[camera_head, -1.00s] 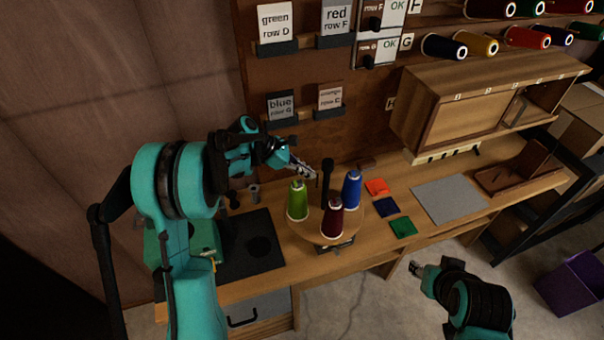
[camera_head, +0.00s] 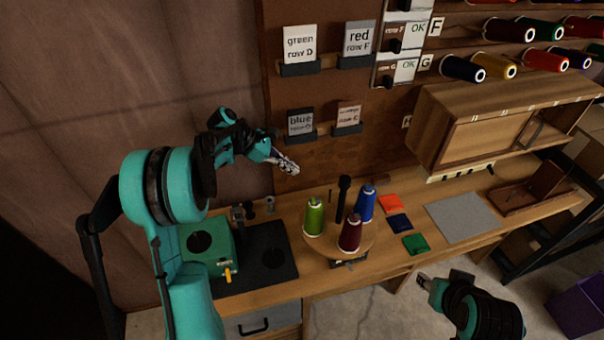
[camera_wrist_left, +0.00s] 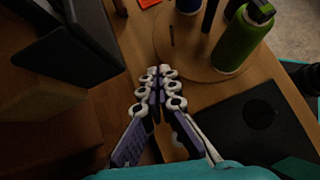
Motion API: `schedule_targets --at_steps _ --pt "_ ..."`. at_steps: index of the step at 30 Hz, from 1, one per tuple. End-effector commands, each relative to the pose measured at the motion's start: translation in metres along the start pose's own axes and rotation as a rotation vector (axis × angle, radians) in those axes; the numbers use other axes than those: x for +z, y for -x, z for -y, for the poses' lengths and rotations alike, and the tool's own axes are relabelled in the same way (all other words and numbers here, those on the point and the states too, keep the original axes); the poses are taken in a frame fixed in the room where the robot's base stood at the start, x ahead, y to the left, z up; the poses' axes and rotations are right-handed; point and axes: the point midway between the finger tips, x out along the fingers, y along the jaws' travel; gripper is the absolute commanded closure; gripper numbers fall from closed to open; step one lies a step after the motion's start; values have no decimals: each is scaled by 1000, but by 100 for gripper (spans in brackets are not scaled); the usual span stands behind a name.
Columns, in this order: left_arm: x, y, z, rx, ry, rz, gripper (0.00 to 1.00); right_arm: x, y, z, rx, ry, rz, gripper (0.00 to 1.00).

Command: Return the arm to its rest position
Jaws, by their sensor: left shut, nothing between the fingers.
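My left gripper (camera_head: 290,168) is raised above the back left of the workbench, in front of the board, and holds nothing. In the left wrist view its fingers (camera_wrist_left: 160,75) are together, above the bench by the round wooden stand. My right gripper (camera_head: 424,281) shows at the lower right of the head view, low in front of the bench. Its fingertips are too small to judge.
A green box (camera_head: 207,252) and black mat (camera_head: 268,258) lie left. Label cards (camera_head: 300,43) hang behind; a wooden cabinet (camera_head: 485,135) juts out right.

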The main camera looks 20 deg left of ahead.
Motion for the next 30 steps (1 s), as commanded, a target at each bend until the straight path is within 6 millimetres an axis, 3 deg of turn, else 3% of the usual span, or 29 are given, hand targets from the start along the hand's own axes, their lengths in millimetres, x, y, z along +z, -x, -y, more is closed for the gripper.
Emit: schedule_targets --at_steps 9,14,21,30 --pt "1 11 0 2 -10 -4 100 -2 2 0 0 0 0 60" --pt "18 14 18 19 -126 -58 100 -2 2 0 0 0 0 60" --pt "53 28 91 54 -583 -269 100 -2 2 0 0 0 0 60" --pt "54 44 190 12 -1240 -569 100 -2 2 0 0 0 0 60"
